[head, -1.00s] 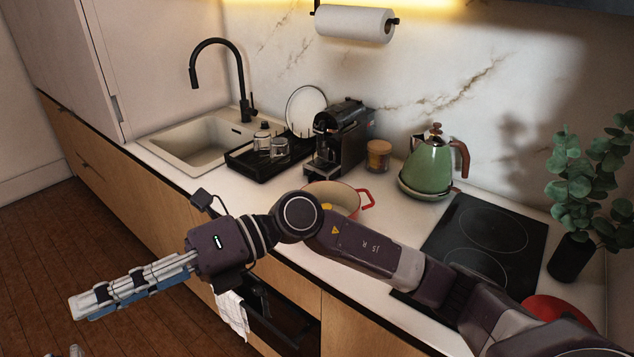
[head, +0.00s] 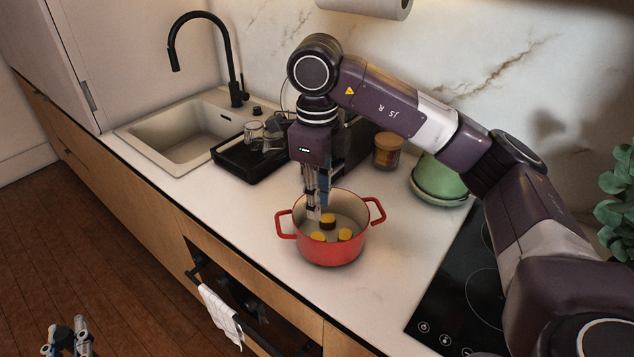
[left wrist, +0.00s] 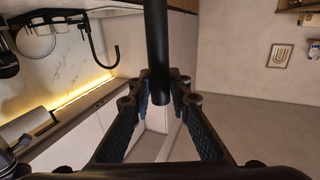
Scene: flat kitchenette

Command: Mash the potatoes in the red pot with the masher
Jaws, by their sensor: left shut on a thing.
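The red pot (head: 333,248) stands on the white counter in the head view, with a few yellow-brown potato pieces (head: 345,234) on its floor. My right gripper (head: 313,213) points down into the pot's left side, close to the potatoes; whether its fingers are shut is unclear. My left gripper (head: 68,338) is low at the bottom left, in front of the cabinets. In the left wrist view, its fingers (left wrist: 160,98) are closed around a black rod (left wrist: 157,50), which looks like the masher's handle. The masher's head is not visible.
A black tray (head: 250,165) with glasses sits behind the pot, beside the sink (head: 180,140). The black hob (head: 460,290) is to the right. A towel (head: 220,312) hangs at the oven front.

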